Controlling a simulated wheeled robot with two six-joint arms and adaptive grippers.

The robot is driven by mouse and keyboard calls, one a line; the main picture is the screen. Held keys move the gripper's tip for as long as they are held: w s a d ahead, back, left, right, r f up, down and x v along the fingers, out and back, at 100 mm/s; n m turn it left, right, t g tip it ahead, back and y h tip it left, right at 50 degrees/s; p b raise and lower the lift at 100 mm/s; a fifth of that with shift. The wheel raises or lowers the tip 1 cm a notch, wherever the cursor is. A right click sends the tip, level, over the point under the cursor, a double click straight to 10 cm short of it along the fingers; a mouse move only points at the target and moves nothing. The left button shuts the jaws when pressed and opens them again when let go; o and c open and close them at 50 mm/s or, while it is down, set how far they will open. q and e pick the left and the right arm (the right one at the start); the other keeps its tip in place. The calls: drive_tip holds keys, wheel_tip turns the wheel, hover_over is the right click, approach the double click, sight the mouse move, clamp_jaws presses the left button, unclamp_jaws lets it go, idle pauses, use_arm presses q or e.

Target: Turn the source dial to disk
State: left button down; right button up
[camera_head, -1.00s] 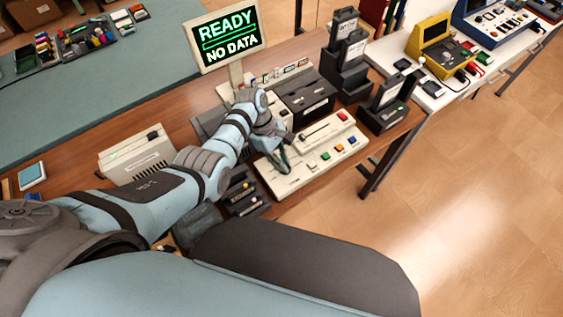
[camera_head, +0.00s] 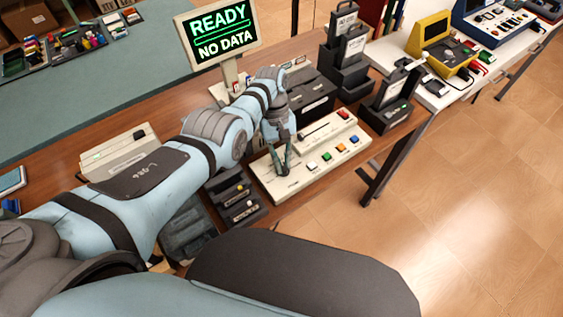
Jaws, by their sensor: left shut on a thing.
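A beige control panel (camera_head: 301,178) lies on the wooden desk, with green, orange, blue and red buttons and a slider slot. My left gripper (camera_head: 281,164) reaches down onto the left part of this panel, its fingers pointing down. It is shut on a small part there, at the place of the source dial. The fingers hide most of the dial, so I cannot read its setting. The monitor (camera_head: 219,36) behind reads "READY" and "NO DATA" in green and white. My right gripper is not in view.
A dark rack with several slots (camera_head: 236,197) stands left of the panel. Black drive units (camera_head: 386,112) stand behind and right. A beige box (camera_head: 118,153) sits at the left. The floor right of the desk is clear.

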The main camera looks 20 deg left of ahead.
use_arm(q)
drive_tip(key=shift+s+f, duration=0.1)
drive_tip(key=shift+s, duration=0.05)
idle(0.3)
drive_tip(key=c, duration=1.6)
unclamp_jaws()
drive_tip(key=v, duration=0.7)
drive_tip(key=shift+w+r, duration=0.25)
drive_tip(key=shift+f, duration=0.1)
